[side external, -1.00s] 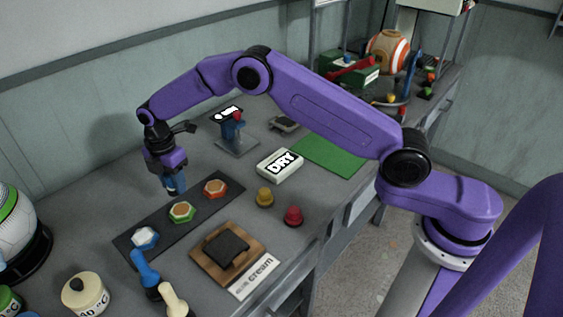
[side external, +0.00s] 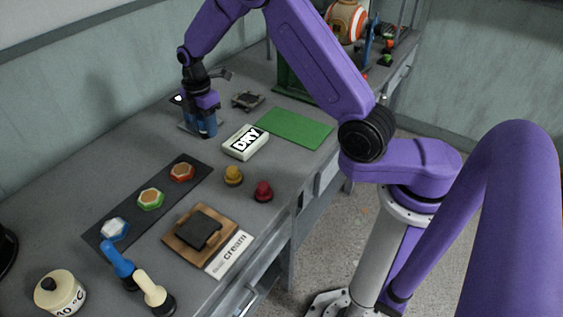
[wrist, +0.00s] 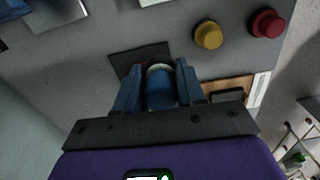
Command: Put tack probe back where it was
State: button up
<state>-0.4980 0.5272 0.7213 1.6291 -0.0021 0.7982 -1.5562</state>
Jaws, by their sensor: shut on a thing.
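My gripper (side external: 205,128) is pointed down over the back part of the bench, by the grey base plate (side external: 187,125) of the small stand. In the wrist view my gripper (wrist: 158,72) has its two blue fingers closed around a blue cylinder with a pale end, which I take as the tack probe (wrist: 161,90). In the side view the probe cannot be told apart from the blue fingers. My gripper hides most of the stand, so I cannot tell whether the probe touches it.
A dark strip with hexagonal pads (side external: 150,198), yellow (side external: 233,175) and red (side external: 263,191) knobs and a wooden board (side external: 200,233) are nearer. The grey bench is bare between them.

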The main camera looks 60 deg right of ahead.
jog(key=s+d+r+m, duration=0.1)
jog(key=s+d+m, duration=0.3)
jog(key=s, duration=1.1)
jog(key=s+d+r+m, duration=0.15)
jog(key=s+d, duration=0.45)
jog(key=s, duration=0.9)
send_over(283, 162)
jog(key=shift+m, duration=0.25)
notch_tip(283, 162, down, 11)
jog(key=shift+r, duration=0.15)
jog(key=shift+w+f, duration=0.1)
jog(key=shift+f, duration=1.55)
jog(key=shift+f, duration=0.1)
jog(key=o, duration=0.9)
jog(key=shift+o, duration=0.2)
